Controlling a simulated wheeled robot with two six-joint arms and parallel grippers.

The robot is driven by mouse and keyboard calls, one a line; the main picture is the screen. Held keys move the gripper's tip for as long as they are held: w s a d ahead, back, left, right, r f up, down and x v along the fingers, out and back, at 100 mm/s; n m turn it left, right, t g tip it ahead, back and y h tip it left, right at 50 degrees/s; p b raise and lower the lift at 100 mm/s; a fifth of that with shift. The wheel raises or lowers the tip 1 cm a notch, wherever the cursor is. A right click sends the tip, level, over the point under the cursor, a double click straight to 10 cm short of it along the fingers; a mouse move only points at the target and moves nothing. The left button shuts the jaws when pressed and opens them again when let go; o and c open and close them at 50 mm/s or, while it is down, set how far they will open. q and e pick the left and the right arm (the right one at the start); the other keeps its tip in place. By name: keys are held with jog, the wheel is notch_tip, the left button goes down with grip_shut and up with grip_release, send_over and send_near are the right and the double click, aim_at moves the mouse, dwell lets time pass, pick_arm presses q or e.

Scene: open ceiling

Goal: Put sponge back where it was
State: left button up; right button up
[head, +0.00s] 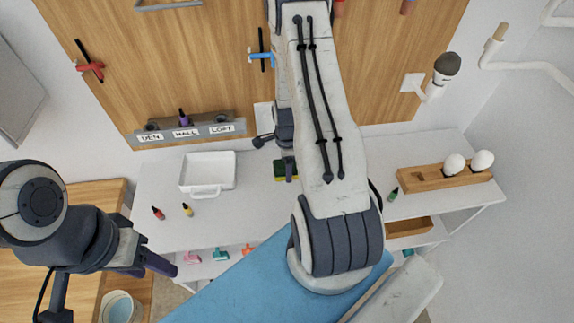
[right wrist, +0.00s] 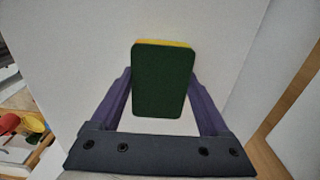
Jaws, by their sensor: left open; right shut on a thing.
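A green and yellow sponge (head: 280,169) is partly hidden by my right arm in the head view, over the white tabletop. In the right wrist view the sponge (right wrist: 163,82) stands upright between the purple fingers, its dark green face towards the camera. My right gripper (right wrist: 162,90) is shut on it; in the head view a purple finger of my right gripper (head: 290,168) shows beside the sponge. My left gripper (head: 155,268) is open and empty at the lower left, near the table's front edge.
A white tray (head: 208,173) stands left of the sponge. Small bottles, one red (head: 158,212) and one yellow (head: 188,210), lie nearer the front. A wooden holder (head: 425,180) with white bulbs is at right. A labelled grey rack (head: 190,130) hangs on the wooden back panel.

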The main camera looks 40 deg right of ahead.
jog(key=shift+f, duration=0.15)
jog(key=o, duration=1.3)
jog(key=shift+r, duration=0.2)
notch_tip(320, 180, up, 12)
jog(key=b, duration=0.3)
